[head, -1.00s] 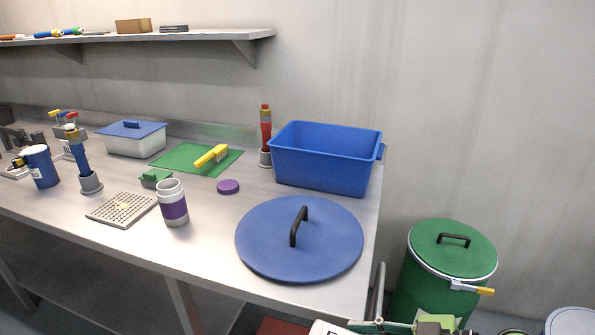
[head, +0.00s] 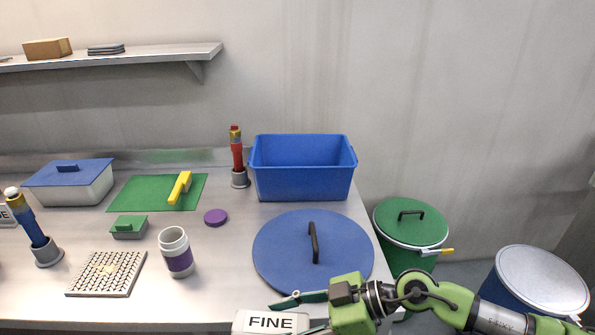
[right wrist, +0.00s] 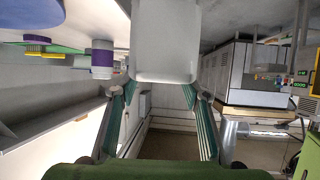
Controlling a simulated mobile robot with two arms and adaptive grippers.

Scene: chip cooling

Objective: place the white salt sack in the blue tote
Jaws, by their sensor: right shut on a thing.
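The white salt sack (head: 258,322), with a "FINE" label, is at the bottom edge of the head view, partly cut off. It also shows in the right wrist view (right wrist: 166,45) between the fingers. My right gripper (head: 296,314) is shut on it, in front of the table's front edge. The blue tote (head: 303,182) stands open on the table at the back right, beyond the sack and gripper. Its floor is hidden by its front wall. My left gripper is not in view.
A round blue lid (head: 280,250) with a black handle lies between my right gripper and the tote. A white-and-purple cup (head: 175,252), a purple disc (head: 216,217) and a red bottle (head: 237,150) stand left of them. A green bin (head: 395,220) is right of the table.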

